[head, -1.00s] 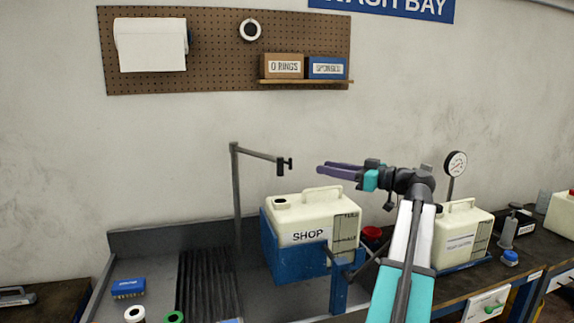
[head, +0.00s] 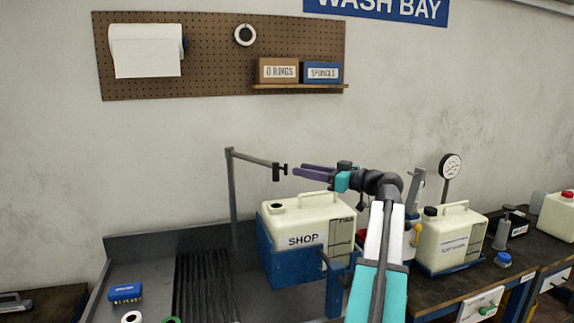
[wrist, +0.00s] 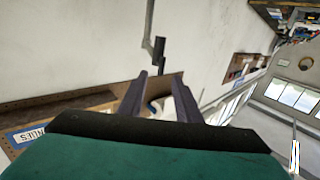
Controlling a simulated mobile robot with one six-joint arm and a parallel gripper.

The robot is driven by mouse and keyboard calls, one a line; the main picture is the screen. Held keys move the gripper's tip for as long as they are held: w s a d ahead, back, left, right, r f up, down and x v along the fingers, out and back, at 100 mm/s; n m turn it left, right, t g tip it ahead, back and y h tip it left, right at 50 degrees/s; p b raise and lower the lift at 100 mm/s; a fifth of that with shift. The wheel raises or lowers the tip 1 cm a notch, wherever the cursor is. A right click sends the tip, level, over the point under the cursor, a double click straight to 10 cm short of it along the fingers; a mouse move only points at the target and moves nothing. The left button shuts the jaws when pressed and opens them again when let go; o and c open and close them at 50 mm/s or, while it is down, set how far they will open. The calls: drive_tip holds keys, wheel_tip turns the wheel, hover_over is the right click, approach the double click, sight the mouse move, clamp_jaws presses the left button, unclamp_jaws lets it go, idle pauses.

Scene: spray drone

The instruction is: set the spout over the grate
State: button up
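The spout (head: 256,161) is a thin grey arm reaching right from an upright post, with a dark block at its free end. That end hangs near the white SHOP tank, right of the slatted dark grate (head: 205,285) in the sink. My gripper (head: 294,171) is just right of the spout's end, its purple fingers pointing left at it. In the wrist view the fingers (wrist: 158,76) are apart with nothing held. The spout's dark end (wrist: 159,52) shows just beyond the fingertips, in line with the gap. Whether they touch it I cannot tell.
The white SHOP tank (head: 305,220) sits in a blue holder below my gripper. A second white tank (head: 450,240) and a gauge (head: 451,167) stand to the right. A blue brush (head: 125,292) lies left of the grate. A pegboard (head: 220,75) hangs above.

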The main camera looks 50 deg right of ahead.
sight(286, 167)
drive_tip(key=p+x, duration=0.2)
drive_tip(key=x, duration=0.5)
drive_tip(key=shift+w, duration=0.25)
clamp_jaws()
